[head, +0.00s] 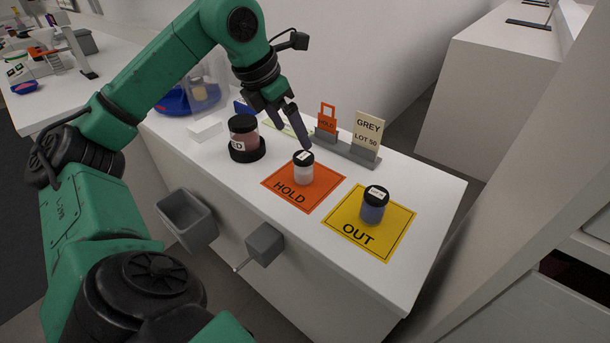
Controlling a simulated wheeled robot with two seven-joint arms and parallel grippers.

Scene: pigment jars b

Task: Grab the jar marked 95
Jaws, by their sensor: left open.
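A small jar (303,170) with pale grey-white contents and a black lid stands upright on the orange HOLD mat (285,197). A second small jar (374,207) with blue-purple contents and a black lid stands on the yellow OUT mat (391,241). Both lids carry white labels, too small to read, so I cannot tell which is marked 95. My left gripper (291,125) is open and points down, just above and behind the jar on HOLD. It holds nothing that I can see. My right gripper is not in view.
A larger jar (243,133) with reddish contents sits on a black base left of HOLD. Behind the mats, a grey rail (357,152) holds an orange lock-shaped sign (326,122) and a "GREY LOT 50" card (367,135). The counter's right end is clear.

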